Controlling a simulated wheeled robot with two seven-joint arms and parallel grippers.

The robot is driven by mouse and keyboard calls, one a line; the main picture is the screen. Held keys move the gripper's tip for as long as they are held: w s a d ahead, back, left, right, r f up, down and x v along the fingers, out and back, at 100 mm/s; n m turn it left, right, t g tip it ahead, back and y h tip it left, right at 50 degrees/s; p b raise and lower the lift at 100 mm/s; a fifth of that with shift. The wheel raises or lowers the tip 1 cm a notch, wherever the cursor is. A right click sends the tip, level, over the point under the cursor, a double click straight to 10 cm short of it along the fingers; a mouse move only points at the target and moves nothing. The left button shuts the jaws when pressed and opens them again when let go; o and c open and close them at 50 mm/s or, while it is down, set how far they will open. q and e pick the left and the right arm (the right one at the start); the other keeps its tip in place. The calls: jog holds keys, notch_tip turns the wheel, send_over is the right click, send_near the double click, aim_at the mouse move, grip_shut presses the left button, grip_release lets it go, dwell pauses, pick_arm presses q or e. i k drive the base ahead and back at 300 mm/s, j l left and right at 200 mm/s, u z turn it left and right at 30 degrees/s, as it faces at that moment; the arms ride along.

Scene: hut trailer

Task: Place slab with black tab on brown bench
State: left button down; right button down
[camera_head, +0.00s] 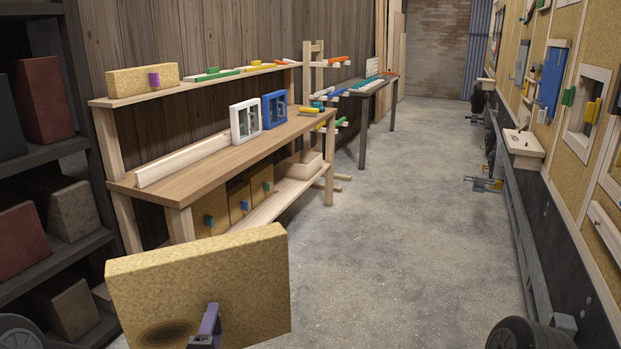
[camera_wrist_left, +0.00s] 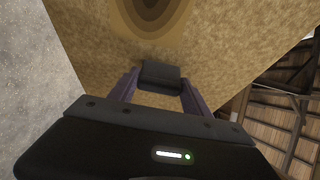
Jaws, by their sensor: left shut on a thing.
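The slab (camera_head: 235,270) is a thick tan cork-like board with a dark ringed patch at its lower left. It is held up in front of me, low in the head view. My left gripper (camera_head: 207,328), with purple fingers, is at its near face. In the left wrist view, the fingers (camera_wrist_left: 160,92) are shut on the black tab (camera_wrist_left: 160,75) of the slab (camera_wrist_left: 225,35). The brown bench (camera_head: 185,188) stands beyond the slab, at the left wall. The slab hides part of its near leg and lower shelf. My right gripper is not in view.
A long pale beam (camera_head: 185,160), a white frame (camera_head: 246,120) and a blue frame (camera_head: 275,112) stand on the bench. Another slab with a purple tab (camera_head: 142,80) is on its upper shelf. Dark shelving (camera_head: 60,150) is at left. The floor (camera_head: 400,220) is clear to the right.

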aim_at(195, 172)
jog(key=i+l+z, duration=0.15)
jog(key=i+z, duration=0.25)
jog(key=i, duration=0.7)
jog(key=i+j+z, duration=0.2)
jog(key=i+z, duration=0.2)
jog(key=i, duration=0.65)
jog(key=i+z, duration=0.2)
jog(key=i, duration=0.65)
jog(key=i+z, duration=0.2)
jog(key=i, duration=0.6)
jog(key=j+u, duration=0.1)
jog(key=u, duration=2.05)
